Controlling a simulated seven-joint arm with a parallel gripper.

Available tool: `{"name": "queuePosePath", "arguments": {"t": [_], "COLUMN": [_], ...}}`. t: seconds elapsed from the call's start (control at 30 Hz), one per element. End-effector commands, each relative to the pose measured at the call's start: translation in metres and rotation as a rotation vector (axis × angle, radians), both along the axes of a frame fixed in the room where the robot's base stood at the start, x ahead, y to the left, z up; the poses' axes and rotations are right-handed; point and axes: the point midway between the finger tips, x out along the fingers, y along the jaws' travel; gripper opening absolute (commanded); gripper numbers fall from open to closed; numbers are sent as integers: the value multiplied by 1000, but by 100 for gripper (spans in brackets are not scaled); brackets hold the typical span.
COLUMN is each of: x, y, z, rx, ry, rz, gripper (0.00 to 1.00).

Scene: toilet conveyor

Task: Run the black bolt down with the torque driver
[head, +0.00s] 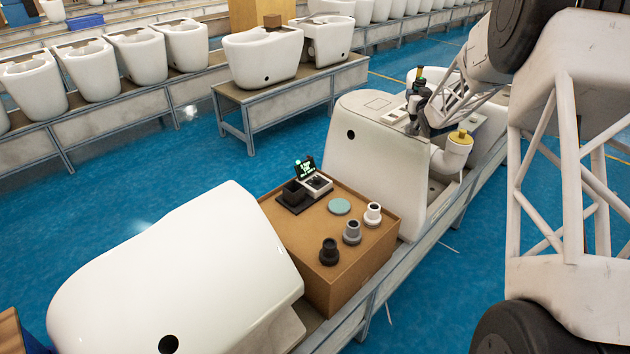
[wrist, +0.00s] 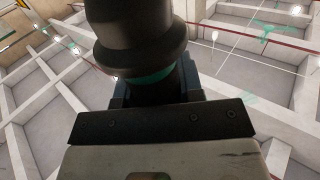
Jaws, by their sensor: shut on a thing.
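My gripper (head: 424,100) is at the back of the far white toilet (head: 375,165), next to its flat ledge. It is shut on a dark upright tool, which looks like the torque driver (head: 412,108). In the wrist view the driver (wrist: 135,35) is a thick black cylinder with a flange and a teal band, rising between the fingers of my gripper (wrist: 155,95). The driver's lower end seems to be at or just above the toilet ledge; I cannot tell if it touches. I cannot make out the black bolt; the driver and gripper may hide it.
A white elbow pipe with a yellow cap (head: 460,137) stands right of my gripper. A cardboard box (head: 350,270) carries black (head: 328,252), grey (head: 352,232) and white (head: 373,214) fittings, a teal disc (head: 339,206) and a lit display (head: 306,167). Another toilet (head: 170,270) lies nearer.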

Motion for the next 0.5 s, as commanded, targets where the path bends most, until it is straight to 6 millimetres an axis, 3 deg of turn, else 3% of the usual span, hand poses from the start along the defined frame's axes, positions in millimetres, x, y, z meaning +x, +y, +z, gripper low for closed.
{"name": "queuePosePath", "arguments": {"t": [0.23,0.5], "x": [0,0], "y": [0,0], "z": [-1,10], "rx": [1,0], "ry": [3,1], "rz": [0,0], "gripper": [2,2]}}
